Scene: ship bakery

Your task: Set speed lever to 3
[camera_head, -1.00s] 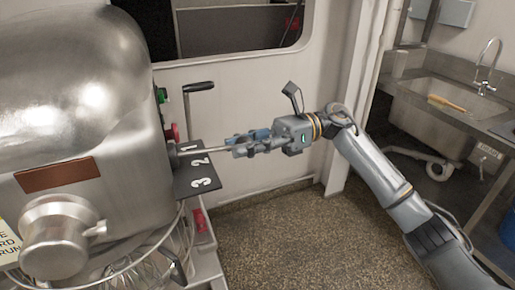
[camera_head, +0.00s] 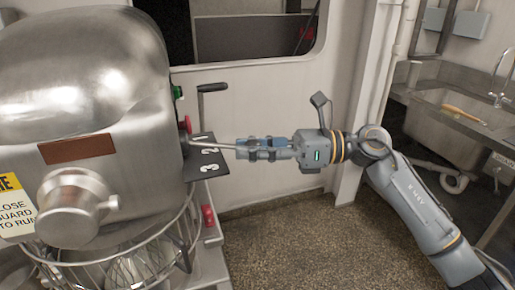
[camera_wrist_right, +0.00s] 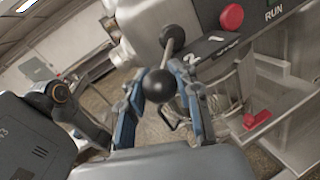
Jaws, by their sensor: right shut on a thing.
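The steel mixer (camera_head: 90,75) stands at the left of the head view. Its speed lever (camera_head: 212,145) is a thin metal rod reaching right over a dark plate (camera_head: 196,174) marked 1, 2 and 3. In the right wrist view the lever's black ball knob (camera_wrist_right: 158,86) sits between the two blue fingers of my right gripper (camera_head: 243,150), which is shut on it. The rod (camera_wrist_right: 174,45) appears past the 2 on the side away from the 1. My left gripper is not in view.
A red button (camera_wrist_right: 232,16) and a green button (camera_head: 178,92) are on the mixer's side. A crank handle (camera_head: 205,95) rises behind the plate. A wire guard (camera_head: 150,245) hangs below. The sink (camera_head: 450,115) is at right; open floor lies below my arm.

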